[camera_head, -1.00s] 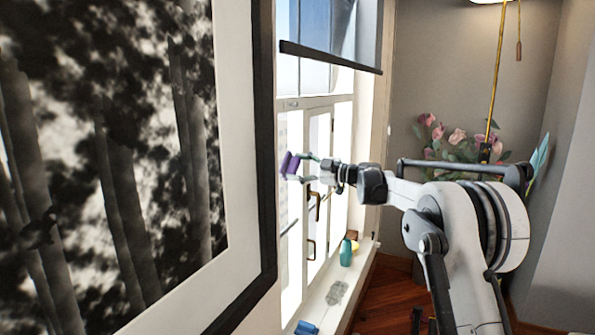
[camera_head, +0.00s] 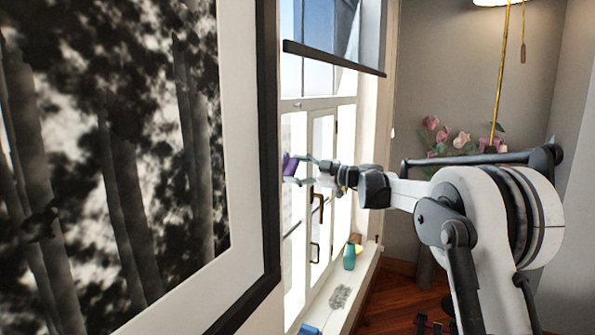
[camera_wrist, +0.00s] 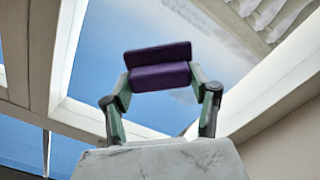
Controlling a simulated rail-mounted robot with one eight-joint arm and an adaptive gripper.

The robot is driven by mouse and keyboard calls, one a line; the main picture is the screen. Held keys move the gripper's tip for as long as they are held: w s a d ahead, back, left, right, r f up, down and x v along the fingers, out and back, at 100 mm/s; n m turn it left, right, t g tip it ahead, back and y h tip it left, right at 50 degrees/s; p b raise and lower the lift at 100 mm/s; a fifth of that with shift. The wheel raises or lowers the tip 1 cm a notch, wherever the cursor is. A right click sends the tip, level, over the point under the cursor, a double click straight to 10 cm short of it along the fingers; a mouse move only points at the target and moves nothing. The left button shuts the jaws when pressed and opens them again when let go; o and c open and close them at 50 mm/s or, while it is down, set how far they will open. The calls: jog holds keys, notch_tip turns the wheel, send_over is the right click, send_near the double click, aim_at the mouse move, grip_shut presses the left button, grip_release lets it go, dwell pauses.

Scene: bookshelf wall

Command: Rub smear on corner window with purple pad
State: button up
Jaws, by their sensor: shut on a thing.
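My gripper (camera_head: 293,168) is shut on the purple pad (camera_wrist: 160,76), with a green-and-black finger at each end of it. In the head view the purple pad (camera_head: 289,164) is up at the bright corner window (camera_head: 322,150), beside its frame bars. In the wrist view the pad lies in front of the blue pane (camera_wrist: 115,40). A second, darker purple strip shows just above it; I cannot tell whether it is part of the pad or its reflection. Contact with the glass cannot be told. A faint pale patch (camera_wrist: 185,96) right of the pad may be the smear or cloud.
A large framed picture (camera_head: 268,150) stands close on the left and hides part of the window. The sill (camera_head: 322,306) holds a teal bottle (camera_head: 349,257), a grey tuft (camera_head: 340,297) and a blue item (camera_head: 309,329). Window handles (camera_head: 318,203) stick out below my gripper. Pink flowers (camera_head: 460,139) stand behind my arm.

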jog(key=s+a+b, duration=0.2)
jog(key=s+a, duration=0.2)
jog(key=s, duration=0.4)
jog(key=shift+s+a, duration=0.15)
jog(key=shift+s, duration=0.25)
dwell(0.6)
jog(key=v, duration=0.6)
jog(key=shift+b, duration=0.3)
dwell(0.5)
jog(key=v, duration=0.3)
dwell(0.6)
